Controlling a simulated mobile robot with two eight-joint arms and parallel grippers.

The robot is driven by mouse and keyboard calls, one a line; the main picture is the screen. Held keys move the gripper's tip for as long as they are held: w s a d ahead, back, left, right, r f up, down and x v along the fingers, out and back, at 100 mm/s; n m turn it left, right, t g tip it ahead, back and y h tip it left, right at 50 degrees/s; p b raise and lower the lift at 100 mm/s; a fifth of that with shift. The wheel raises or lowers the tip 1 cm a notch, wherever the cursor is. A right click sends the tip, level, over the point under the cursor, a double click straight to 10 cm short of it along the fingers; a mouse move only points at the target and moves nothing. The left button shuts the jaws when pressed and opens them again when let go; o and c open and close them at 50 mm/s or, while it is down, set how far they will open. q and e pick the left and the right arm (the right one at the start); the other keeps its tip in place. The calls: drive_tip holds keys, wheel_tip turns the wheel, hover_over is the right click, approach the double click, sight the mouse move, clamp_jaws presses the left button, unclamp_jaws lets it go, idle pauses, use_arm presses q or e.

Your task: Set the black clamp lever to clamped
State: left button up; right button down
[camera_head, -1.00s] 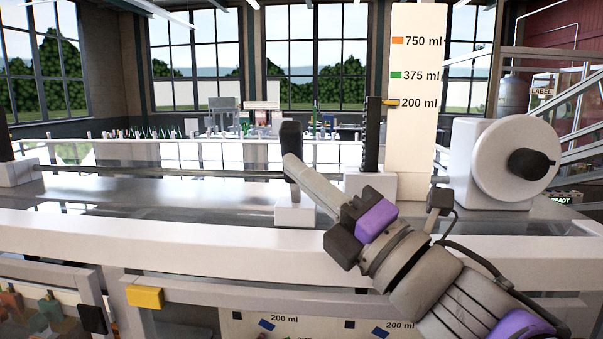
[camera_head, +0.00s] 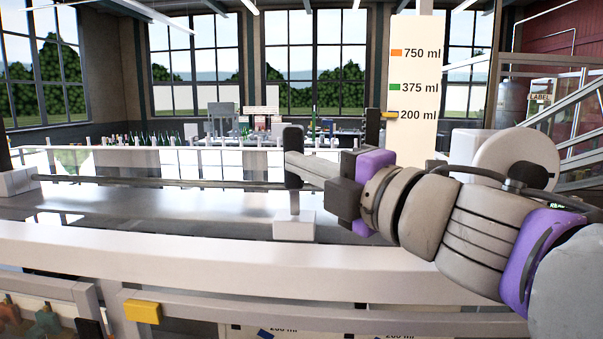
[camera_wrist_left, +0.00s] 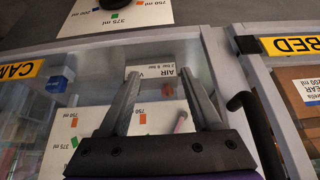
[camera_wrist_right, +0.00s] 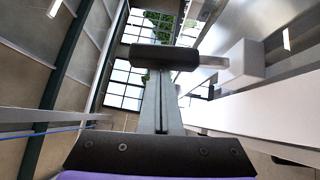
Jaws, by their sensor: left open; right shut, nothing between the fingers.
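The clamp lever's black handle (camera_head: 292,140) stands upright on a thin grey stem above a white block (camera_head: 294,226) on the machine's top. My right gripper (camera_head: 304,166) is shut and empty, its fingertips at the handle from the right. In the right wrist view the handle (camera_wrist_right: 165,57) lies across just beyond the shut fingers (camera_wrist_right: 160,105); whether they touch is unclear. My left gripper (camera_wrist_left: 165,95) shows only in the left wrist view. It is open and empty, above a glass panel with bottle-size cards.
A size scale (camera_head: 415,75) marked 750, 375 and 200 ml stands behind my right gripper. A white round wheel (camera_head: 520,160) sits at the right. A long rod (camera_head: 160,182) runs along the clear top at left.

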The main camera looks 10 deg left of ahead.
drive_tip(key=shift+w+r, duration=0.35)
drive_tip(key=shift+w, duration=0.25)
idle(0.3)
